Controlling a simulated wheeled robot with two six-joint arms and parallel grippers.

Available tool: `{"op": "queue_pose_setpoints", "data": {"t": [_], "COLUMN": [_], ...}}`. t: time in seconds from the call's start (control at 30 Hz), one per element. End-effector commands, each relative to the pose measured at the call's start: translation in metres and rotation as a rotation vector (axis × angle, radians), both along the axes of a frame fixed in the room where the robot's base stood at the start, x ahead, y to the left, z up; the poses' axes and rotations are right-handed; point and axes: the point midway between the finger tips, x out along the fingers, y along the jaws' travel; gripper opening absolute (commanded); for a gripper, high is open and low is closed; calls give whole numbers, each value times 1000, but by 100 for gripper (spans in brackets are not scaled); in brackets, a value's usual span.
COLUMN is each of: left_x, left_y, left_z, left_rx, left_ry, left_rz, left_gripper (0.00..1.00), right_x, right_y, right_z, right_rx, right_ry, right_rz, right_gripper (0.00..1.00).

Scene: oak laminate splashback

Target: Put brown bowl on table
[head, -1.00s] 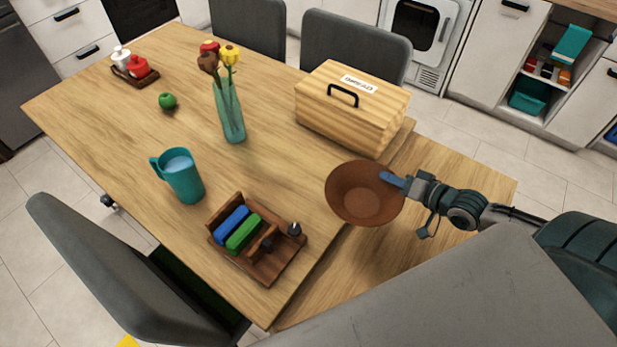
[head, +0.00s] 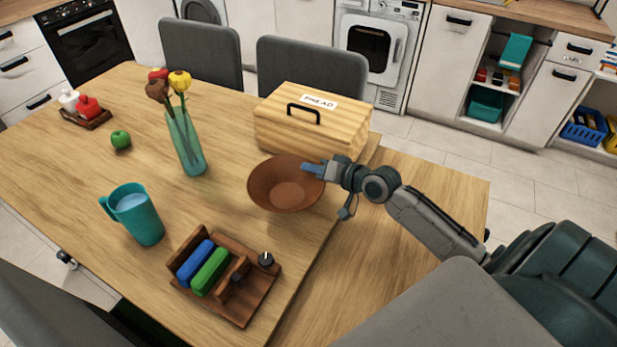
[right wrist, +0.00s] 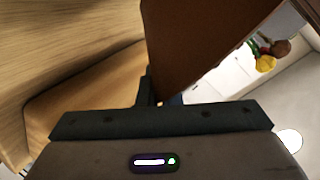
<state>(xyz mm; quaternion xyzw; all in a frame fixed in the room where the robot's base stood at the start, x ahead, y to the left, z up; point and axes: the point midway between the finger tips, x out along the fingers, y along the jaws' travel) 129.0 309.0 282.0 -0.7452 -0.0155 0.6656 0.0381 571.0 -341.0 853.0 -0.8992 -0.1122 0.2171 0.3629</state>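The brown bowl (head: 287,190) is upright in the head view, over the right part of the wooden table (head: 90,195), in front of the bread box. My right gripper (head: 313,170) is shut on its right rim. In the right wrist view the bowl (right wrist: 195,45) fills the upper middle, with its wall between the fingers. Whether the bowl's base touches the table or hangs just above it, I cannot tell. My left gripper is in neither view.
The bread box (head: 312,125) stands behind the bowl, and a vase with flowers (head: 186,143) is to its left. A teal cup (head: 138,218) and a wooden caddy (head: 232,305) are nearer. A green apple (head: 120,140) and a condiment tray (head: 88,120) lie farther left.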

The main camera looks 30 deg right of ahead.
Motion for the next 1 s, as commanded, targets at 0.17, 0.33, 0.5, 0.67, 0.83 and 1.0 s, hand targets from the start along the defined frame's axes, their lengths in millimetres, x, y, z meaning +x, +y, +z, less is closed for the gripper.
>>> {"op": "queue_pose_setpoints", "data": {"t": [0.17,0.33,0.5,0.67,0.83,1.0], "left_x": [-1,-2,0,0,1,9], "left_y": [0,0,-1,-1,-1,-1], "left_z": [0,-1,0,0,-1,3], "left_rx": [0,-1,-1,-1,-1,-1], "left_ry": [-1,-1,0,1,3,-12], "left_rz": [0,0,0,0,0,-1], "left_gripper": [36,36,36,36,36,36], "right_x": [11,12,12,12,12,12], "right_y": [6,6,5,5,5,5], "right_z": [0,-27,-36,-36,-38,-38], "right_rx": [3,3,0,0,-1,0], "right_ry": [-3,3,-1,-1,0,1], "right_rz": [0,0,1,1,1,1], "right_gripper": [0,0,0,0,6,27]}}
